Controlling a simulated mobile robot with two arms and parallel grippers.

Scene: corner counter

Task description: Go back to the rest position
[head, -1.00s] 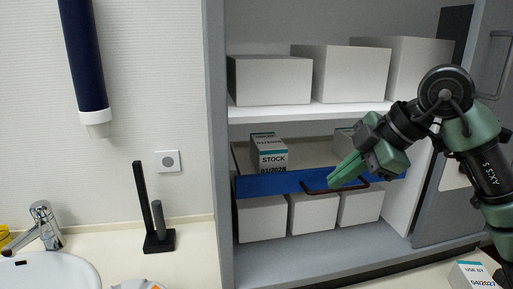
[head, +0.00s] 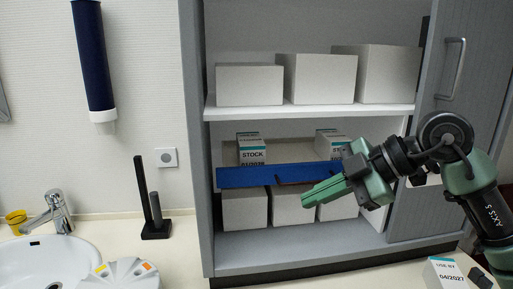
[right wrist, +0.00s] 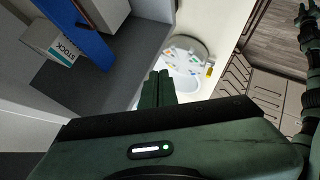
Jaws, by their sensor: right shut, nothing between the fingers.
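My right gripper (head: 306,197) is shut and empty, its green fingers pointing left in front of the open cabinet.
White boxes (head: 315,76) fill the upper shelf (head: 300,110). Labelled stock boxes (head: 252,152) stand behind the blue front. A labelled box (head: 444,274) stands on the counter below my right arm. The sink (head: 40,262) and a round multicoloured organizer (head: 122,276) are at left.

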